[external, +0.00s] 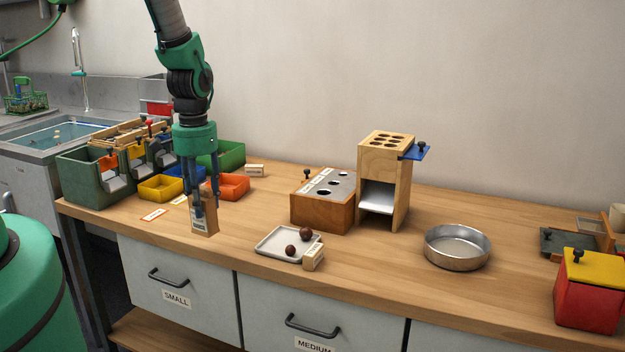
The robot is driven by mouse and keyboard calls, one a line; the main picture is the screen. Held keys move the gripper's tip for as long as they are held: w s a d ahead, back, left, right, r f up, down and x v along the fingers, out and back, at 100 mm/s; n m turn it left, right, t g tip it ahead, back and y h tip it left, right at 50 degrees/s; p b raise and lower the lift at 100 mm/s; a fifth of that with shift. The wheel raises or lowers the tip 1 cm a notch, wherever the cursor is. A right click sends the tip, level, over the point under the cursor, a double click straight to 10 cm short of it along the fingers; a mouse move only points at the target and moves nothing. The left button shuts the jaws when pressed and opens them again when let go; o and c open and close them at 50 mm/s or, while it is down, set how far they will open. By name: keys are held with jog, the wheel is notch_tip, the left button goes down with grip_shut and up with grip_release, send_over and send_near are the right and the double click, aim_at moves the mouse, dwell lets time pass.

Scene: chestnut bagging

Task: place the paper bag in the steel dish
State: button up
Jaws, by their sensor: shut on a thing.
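The paper bag (208,220) is a small brown upright bag with a white label, at the left part of the wooden worktop. My gripper (202,205) points down and is shut on the bag's upper part. I cannot tell whether the bag's base touches the worktop or hangs just above it. The steel dish (457,259) is a round, shallow metal pan on the worktop at the right. It looks empty and stands well apart from my gripper.
Between bag and dish stand a white tray (270,248) with two chestnuts, a small label block (313,257), a wooden block with holes (318,213) and a tall wooden dispenser (400,195). Coloured bins (161,190) stand behind the bag. A red box (588,303) is right of the dish.

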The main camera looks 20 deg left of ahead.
jog(key=w+d+p, duration=0.1)
jog(key=w+d, duration=0.2)
jog(key=d, duration=0.8)
jog(key=w+d, duration=0.3)
jog(key=d, duration=0.8)
jog(key=w+d+p, duration=0.1)
jog(key=w+d, duration=0.3)
jog(key=d, duration=0.7)
jog(key=s+d+n, duration=0.1)
jog(key=s+d, duration=0.1)
jog(key=d, duration=1.2)
jog(key=shift+s+d, duration=0.15)
jog(key=shift+s, duration=0.1)
jog(key=shift+w, duration=0.1)
jog(key=w+d+f, duration=0.1)
jog(key=w+d, duration=0.8)
jog(key=w, duration=0.4)
jog(key=shift+f, duration=0.2)
jog(key=shift+f, duration=1.75)
jog(key=shift+f+b, duration=0.2)
jog(key=shift+b, duration=0.2)
jog(key=o, duration=1.3)
jog(key=shift+a, duration=0.1)
jog(key=shift+c, duration=0.2)
